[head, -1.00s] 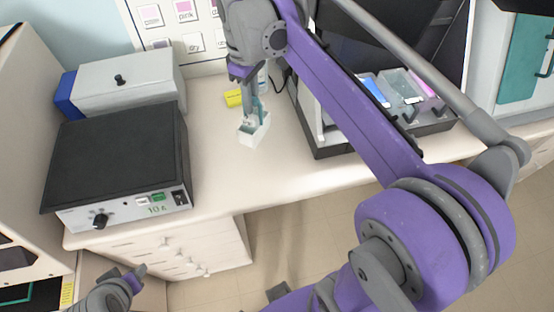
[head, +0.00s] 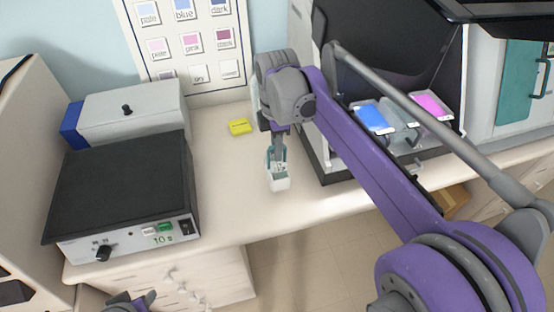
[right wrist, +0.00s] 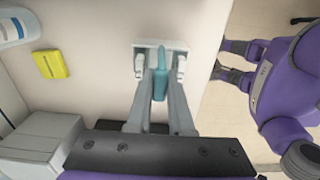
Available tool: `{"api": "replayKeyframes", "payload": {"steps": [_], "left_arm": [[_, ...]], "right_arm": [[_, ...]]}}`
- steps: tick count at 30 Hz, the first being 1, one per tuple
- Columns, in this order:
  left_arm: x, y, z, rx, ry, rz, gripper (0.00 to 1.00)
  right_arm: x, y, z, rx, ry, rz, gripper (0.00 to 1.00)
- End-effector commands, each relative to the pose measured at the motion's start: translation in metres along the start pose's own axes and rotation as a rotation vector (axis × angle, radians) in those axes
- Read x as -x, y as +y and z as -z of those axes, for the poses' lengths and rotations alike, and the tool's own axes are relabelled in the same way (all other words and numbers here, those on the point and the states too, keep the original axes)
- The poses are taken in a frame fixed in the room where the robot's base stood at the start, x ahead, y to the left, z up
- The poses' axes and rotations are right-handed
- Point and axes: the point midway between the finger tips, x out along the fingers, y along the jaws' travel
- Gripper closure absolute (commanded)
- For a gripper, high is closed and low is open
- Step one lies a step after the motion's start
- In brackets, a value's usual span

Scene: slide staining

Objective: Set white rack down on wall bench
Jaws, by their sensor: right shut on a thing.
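The white rack (head: 279,183) is a small white box with a teal upright part, over the wall bench (head: 225,205) near its front edge. My right gripper (head: 278,160) points down and is shut on the rack. In the right wrist view the rack (right wrist: 160,46) lies between the fingertips, with the teal part (right wrist: 160,75) upright in the middle. I cannot tell whether the rack's underside touches the bench. My left gripper (head: 130,302) is at the bottom left, partly cut off, below bench level. In the right wrist view its fingers (right wrist: 232,61) are apart and empty.
A yellow block (head: 239,127) lies behind the rack. A hotplate-like black box (head: 120,185) and a grey box (head: 133,115) stand to the left. A dark staining station (head: 400,155) with blue and pink trays stands to the right. Bare bench lies between them.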

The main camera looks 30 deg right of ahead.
Motion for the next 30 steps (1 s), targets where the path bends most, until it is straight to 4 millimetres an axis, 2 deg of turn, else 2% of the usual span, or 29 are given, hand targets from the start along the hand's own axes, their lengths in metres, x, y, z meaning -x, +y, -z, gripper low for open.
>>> {"api": "replayKeyframes", "payload": {"steps": [7,20,21,25,30], "left_arm": [[-0.002,0.000,-0.002,0.000,-0.002,0.000,0.50],[-0.004,0.000,-0.004,0.000,-0.004,0.000,0.50],[-0.004,0.000,-0.004,0.000,-0.004,0.000,0.50],[-0.003,0.000,-0.004,0.000,-0.003,0.000,0.50],[-0.003,0.000,-0.004,0.000,-0.003,0.000,0.50]], "right_arm": [[-0.035,0.000,0.000,0.000,0.000,0.000,1.00],[-0.042,0.000,0.000,-0.001,0.000,0.001,1.00],[-0.042,0.000,0.000,-0.001,0.000,0.000,0.75],[-0.041,0.000,0.000,-0.001,0.000,0.000,0.52],[-0.041,0.000,0.000,-0.001,0.000,0.000,0.51]]}}
